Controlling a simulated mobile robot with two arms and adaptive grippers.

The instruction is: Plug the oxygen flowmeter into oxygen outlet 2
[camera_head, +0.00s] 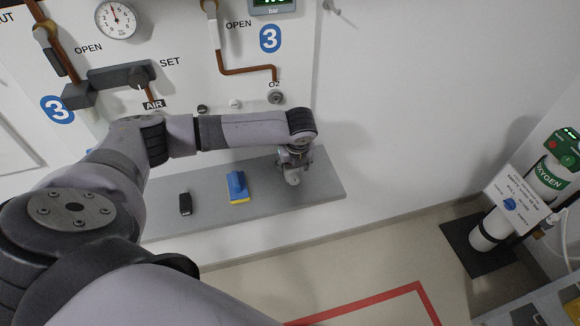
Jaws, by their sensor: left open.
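My left gripper (293,172) hangs over the right part of the grey shelf (325,185), below the outlet marked O2. It is open, with its fingers pointing down. No oxygen flowmeter can be made out clearly; the gripper and wrist hide part of the shelf there. The round outlet (275,98) under the O2 label is on the white wall panel, above my left wrist, and nothing shows plugged into it. No number 2 is readable at this outlet. My right gripper is not in view.
A small black item (185,204) and a blue and yellow item (238,187) lie on the shelf. Copper pipes (246,70) run down the panel. A green and white oxygen cylinder (490,231) stands at the right. The floor has a red line (360,305).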

